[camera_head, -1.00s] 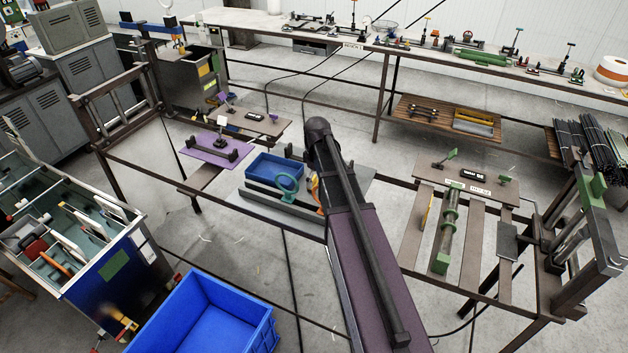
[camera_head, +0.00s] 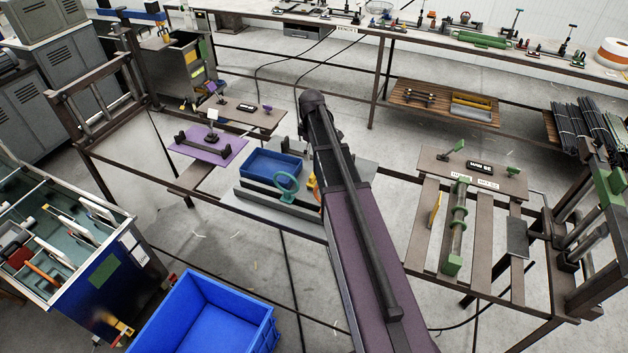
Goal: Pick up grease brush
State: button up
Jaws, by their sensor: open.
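I cannot make out a grease brush for certain. Several tools with white, red and orange parts lie in the open tank (camera_head: 112,262) at the left; they are too small to name. A thin yellow piece (camera_head: 435,214) lies on the slatted rack right of my arm. My purple arm with its black joint runs up the middle of the view. My gripper is not visible; the arm hides part of the workbench behind it.
An empty blue crate (camera_head: 215,325) is at the bottom. A low frame holds a purple plate (camera_head: 225,150), a blue tray (camera_head: 272,166) and a teal handwheel (camera_head: 287,183). A slatted rack (camera_head: 420,240) is at right. A long bench (camera_head: 285,20) spans the back.

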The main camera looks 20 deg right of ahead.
aim_at(313, 181)
jog(key=shift+f, duration=0.1)
notch_tip(313, 181, down, 8)
jog(key=b, duration=0.8)
jog(key=shift+d+f+b, duration=0.1)
jog(key=shift+f+b, duration=0.15)
jog(key=shift+b, duration=0.05)
dwell(0.3)
jog(key=shift+s+f+b, duration=0.2)
jog(key=shift+f+b, duration=2.4)
jog(key=shift+c, duration=0.2)
jog(key=c, duration=0.9)
